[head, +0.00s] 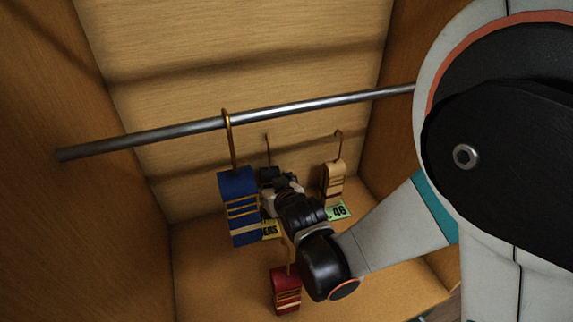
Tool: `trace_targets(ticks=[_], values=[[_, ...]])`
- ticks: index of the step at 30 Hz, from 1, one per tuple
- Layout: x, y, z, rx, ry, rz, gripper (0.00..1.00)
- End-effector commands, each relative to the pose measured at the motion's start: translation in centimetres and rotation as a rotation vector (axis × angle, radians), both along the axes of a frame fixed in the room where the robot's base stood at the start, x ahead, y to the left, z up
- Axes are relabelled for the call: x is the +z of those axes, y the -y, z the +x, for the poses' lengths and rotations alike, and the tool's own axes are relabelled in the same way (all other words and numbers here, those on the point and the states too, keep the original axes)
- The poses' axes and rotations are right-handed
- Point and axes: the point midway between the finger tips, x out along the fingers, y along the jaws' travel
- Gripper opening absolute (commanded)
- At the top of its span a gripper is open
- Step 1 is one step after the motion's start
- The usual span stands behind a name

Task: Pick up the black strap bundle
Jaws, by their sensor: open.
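My gripper (272,182) is open and reaches toward the back of the wooden case, just right of the blue strap bundle. Its fingers are small and partly hidden, so contact cannot be told. A thin hook (267,146) rises just behind the gripper. The dark shapes below that hook blend with my gripper, so I cannot clearly make out the black strap bundle; it may be hidden there. The blue strap bundle (238,200) hangs by a brass hook from the metal rod.
The metal rod (180,130) crosses above my gripper. A tan strap bundle (333,182) with a hook is at the back right, and a red one (286,290) is in front. A green card (339,211) and a yellow card (271,229) lie nearby. The left floor is clear.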

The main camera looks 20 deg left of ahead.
Motion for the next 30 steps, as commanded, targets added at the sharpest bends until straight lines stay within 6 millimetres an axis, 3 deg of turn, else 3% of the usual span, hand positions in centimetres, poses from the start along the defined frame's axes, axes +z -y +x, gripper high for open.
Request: trace_targets(ticks=[9,15,17,30], values=[[-0.43,-0.11,-0.15,0.001,0.000,0.000,0.68],[-0.43,-0.12,-0.14,0.001,0.000,0.000,0.23],[-0.43,-0.12,-0.14,0.001,0.000,0.000,0.12],[0.06,-0.12,0.24,-0.001,0.000,0.000,0.12]])
